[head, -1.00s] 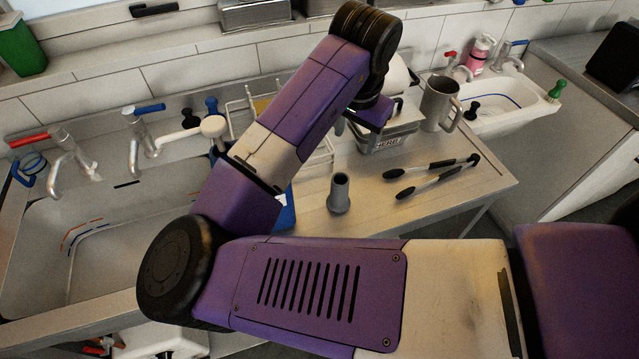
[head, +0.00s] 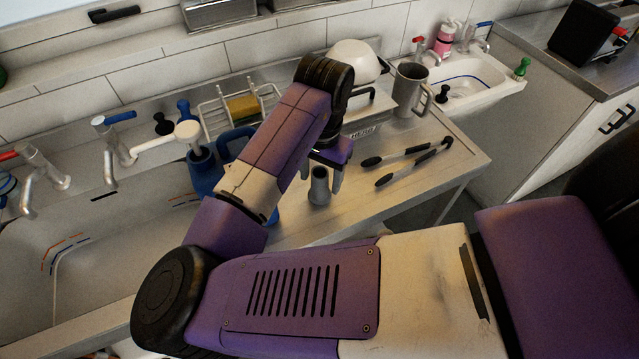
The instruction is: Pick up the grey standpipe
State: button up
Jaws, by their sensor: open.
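The grey standpipe (head: 319,188), a short tube with a wider foot, stands upright on the steel worktop. My gripper (head: 321,176) is open and points down at the standpipe's top. One finger shows to the right of the pipe and the other to its left, partly behind my arm. The pipe's upper part appears between the fingers, but I cannot tell whether they touch it.
Black-tipped tongs (head: 408,160) lie to the right on the worktop (head: 400,205). A grey mug (head: 411,90) stands behind them. A blue jug (head: 205,172) and a wire rack (head: 215,118) are left of my arm. A sink basin (head: 110,245) lies further left.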

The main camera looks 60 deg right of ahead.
jog(key=shift+f, duration=0.15)
grip_shut()
dwell(0.4)
notch_tip(320, 180, up, 20)
dwell(0.4)
